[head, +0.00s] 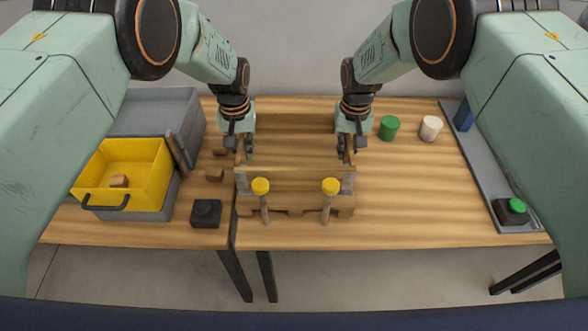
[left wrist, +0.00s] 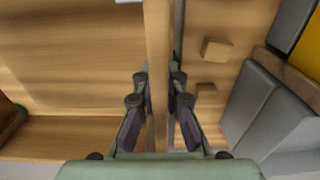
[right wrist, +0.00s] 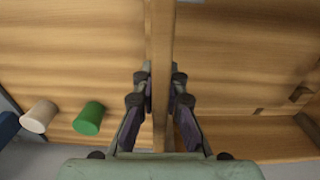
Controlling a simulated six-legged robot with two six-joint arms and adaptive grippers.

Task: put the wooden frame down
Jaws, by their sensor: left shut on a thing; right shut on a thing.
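The wooden frame (head: 295,174) is a light brown rectangle of thin rails in the middle of the table (head: 420,200). My left gripper (head: 238,145) is shut on its left rail, which runs between the fingers in the left wrist view (left wrist: 158,60). My right gripper (head: 346,145) is shut on its right rail, which shows in the right wrist view (right wrist: 161,50).
A yellow bin (head: 150,160) with a black handle and a grey case (head: 190,120) stand at the left. A black block (head: 206,212) lies near the front edge. A green cylinder (head: 389,127) and a white cylinder (head: 431,128) stand right of the frame. The table's right middle is clear.

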